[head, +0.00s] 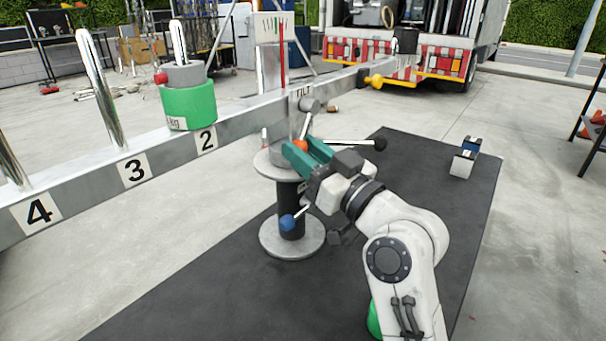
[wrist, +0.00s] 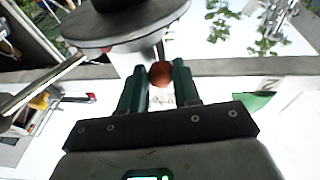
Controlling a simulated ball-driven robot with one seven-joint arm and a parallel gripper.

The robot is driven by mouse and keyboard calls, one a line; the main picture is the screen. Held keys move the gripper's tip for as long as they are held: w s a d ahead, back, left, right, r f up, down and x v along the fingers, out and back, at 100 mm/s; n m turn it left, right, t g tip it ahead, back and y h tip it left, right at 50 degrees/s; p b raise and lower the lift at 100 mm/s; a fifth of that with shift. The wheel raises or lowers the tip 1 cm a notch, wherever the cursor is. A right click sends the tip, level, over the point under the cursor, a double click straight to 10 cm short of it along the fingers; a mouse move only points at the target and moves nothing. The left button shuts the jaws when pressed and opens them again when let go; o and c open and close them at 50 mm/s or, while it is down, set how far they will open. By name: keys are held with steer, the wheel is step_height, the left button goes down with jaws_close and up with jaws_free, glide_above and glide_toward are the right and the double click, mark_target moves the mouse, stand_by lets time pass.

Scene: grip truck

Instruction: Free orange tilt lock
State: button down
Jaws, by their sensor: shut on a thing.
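The orange tilt lock knob (head: 300,146) is at the top of the pedestal, beside the beam's pivot, under the TILT label (head: 303,92). A thin lever rises from close by it. My gripper (head: 297,151) has green fingers and reaches the knob from the lower right. In the wrist view, the orange knob (wrist: 160,73) sits between the tips of my green fingers (wrist: 160,78), which are shut on it. Part of the knob is hidden by the fingers in the head view.
A blue knob (head: 288,222) is low on the pedestal (head: 292,240). A black-tipped bar (head: 368,143) sticks out right of my gripper. A green weight (head: 188,105) stands on the long numbered beam (head: 165,150). The dark mat (head: 420,190) is mostly clear, with a small blue-white block (head: 465,158).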

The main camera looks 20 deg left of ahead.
steer(key=shift+r+n+b, duration=0.25)
steer(key=shift+n+b, duration=0.35)
steer(key=shift+b, duration=0.15)
steer(key=c, duration=1.1)
jaws_free()
steer(key=o, duration=0.3)
steer(key=shift+f, duration=0.15)
steer(key=shift+w, duration=0.1)
steer(key=shift+d+f, duration=0.1)
steer(key=shift+d, duration=0.05)
steer(key=p+v, duration=0.1)
steer(key=v, duration=0.9)
steer(key=shift+d, duration=0.25)
steer(key=shift+f, duration=0.1)
steer(key=shift+c, duration=0.4)
